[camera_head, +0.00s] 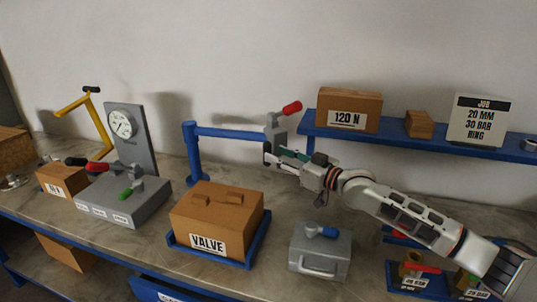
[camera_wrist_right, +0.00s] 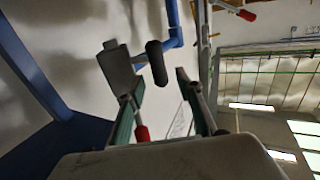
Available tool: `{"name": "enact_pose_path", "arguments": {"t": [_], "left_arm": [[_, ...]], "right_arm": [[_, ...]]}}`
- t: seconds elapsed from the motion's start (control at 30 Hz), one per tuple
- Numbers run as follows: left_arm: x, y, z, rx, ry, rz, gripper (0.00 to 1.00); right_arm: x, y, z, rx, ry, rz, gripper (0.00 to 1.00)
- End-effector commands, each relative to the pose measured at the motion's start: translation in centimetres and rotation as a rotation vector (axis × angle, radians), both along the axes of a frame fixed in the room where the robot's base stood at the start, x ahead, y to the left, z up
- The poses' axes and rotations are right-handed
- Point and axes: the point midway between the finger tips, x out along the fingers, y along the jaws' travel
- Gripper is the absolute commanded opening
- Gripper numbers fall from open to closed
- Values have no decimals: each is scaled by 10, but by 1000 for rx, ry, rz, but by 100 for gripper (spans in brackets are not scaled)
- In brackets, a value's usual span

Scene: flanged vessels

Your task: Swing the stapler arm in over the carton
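The stapler arm (camera_head: 235,133) is a blue bar reaching right from a blue post (camera_head: 194,155) behind the carton. Its grey head (camera_head: 273,128) with a red lever stands off to the right of the carton. The brown VALVE carton (camera_head: 217,218) sits in a blue tray (camera_head: 263,228), with nothing over it. My right gripper (camera_head: 273,155) is just below the stapler head. In the right wrist view its fingers (camera_wrist_right: 151,72) are apart, and a black grip (camera_wrist_right: 155,62) appears between them; I cannot tell whether they touch it. My left gripper is not in view.
A grey case (camera_head: 320,255) stands right of the carton, below my right arm. A gauge press (camera_head: 125,195) stands to its left. A blue shelf (camera_head: 400,143) on the right holds a 120 N box (camera_head: 348,106) and a job sign (camera_head: 478,120).

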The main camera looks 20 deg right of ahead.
Motion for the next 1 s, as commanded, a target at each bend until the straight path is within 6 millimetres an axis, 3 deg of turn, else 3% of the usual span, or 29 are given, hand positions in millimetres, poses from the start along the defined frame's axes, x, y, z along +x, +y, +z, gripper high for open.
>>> {"name": "enact_pose_path", "arguments": {"t": [0.3, 0.73, 0.77, 0.9, 1.0], "left_arm": [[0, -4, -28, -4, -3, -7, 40], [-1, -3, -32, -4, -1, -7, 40], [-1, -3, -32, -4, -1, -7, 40], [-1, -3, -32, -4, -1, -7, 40], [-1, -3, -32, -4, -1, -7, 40]], "right_arm": [[36, 21, -4, 0, 0, 0, 36], [45, 27, 0, -1, -1, 0, 36], [45, 27, 0, -1, -1, 0, 33], [44, 26, 0, -1, -1, 0, 0], [44, 26, 0, -1, -1, 0, 0]]}}
